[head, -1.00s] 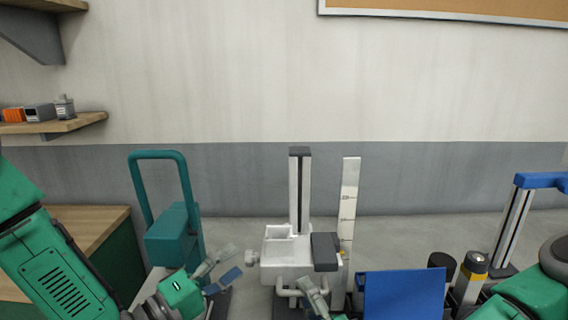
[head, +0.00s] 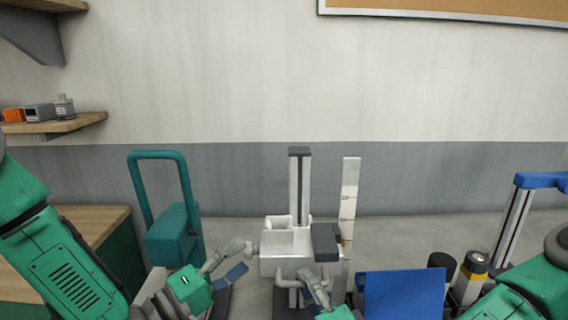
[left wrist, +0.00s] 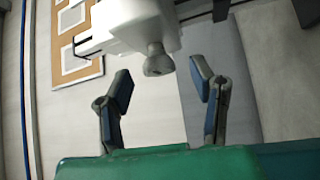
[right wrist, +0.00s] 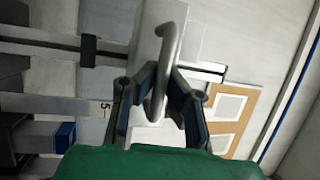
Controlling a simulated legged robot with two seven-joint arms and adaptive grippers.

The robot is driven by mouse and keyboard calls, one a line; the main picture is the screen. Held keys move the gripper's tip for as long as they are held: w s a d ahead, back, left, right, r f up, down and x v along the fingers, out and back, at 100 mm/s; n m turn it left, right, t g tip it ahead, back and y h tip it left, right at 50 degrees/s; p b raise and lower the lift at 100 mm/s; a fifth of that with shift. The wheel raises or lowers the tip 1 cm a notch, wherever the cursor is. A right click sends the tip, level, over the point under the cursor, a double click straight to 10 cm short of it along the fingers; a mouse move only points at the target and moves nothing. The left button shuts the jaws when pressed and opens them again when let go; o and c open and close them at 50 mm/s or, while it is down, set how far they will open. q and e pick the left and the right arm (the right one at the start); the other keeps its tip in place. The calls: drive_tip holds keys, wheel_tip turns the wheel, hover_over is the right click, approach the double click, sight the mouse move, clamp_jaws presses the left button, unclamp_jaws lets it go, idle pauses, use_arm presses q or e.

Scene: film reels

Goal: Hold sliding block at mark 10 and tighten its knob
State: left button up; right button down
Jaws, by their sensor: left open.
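The white sliding block (head: 285,266) sits on an upright column (head: 300,185) with a dark center strip. Its pale round knob (head: 252,249) sticks out on the left side. My left gripper (head: 235,258) is open beside the knob; in the left wrist view the knob (left wrist: 157,64) is just beyond and between the fingertips, apart from them. My right gripper (right wrist: 164,78) is shut on the block's curved grey handle (right wrist: 172,40), below the block. A white scale strip (head: 349,195) stands right of the column; a 5 shows on it in the right wrist view, but mark 10 is not readable.
A teal piece with a tall loop handle (head: 160,155) stands left of my left gripper. A blue panel (head: 403,295), dark cylinders (head: 474,268) and a blue-topped post (head: 540,181) stand at right. A wooden shelf (head: 60,126) hangs at left.

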sight(252, 250)
use_arm(q)
drive_tip(key=shift+x, duration=1.95)
drive_tip(key=shift+r+n+g+y, duration=0.15)
drive_tip(key=shift+n+g+y, duration=0.15)
drive_tip(key=shift+n+y, duration=0.3)
drive_tip(key=n+g+y, duration=0.2)
drive_tip(key=n+g, duration=0.1)
drive_tip(key=shift+w+a, duration=0.1)
drive_tip(key=n+g, duration=0.2)
drive_tip(key=shift+f+g+y, duration=0.25)
drive_tip(key=shift+g+y, duration=0.05)
drive_tip(key=shift+y, duration=0.1)
clamp_jaws()
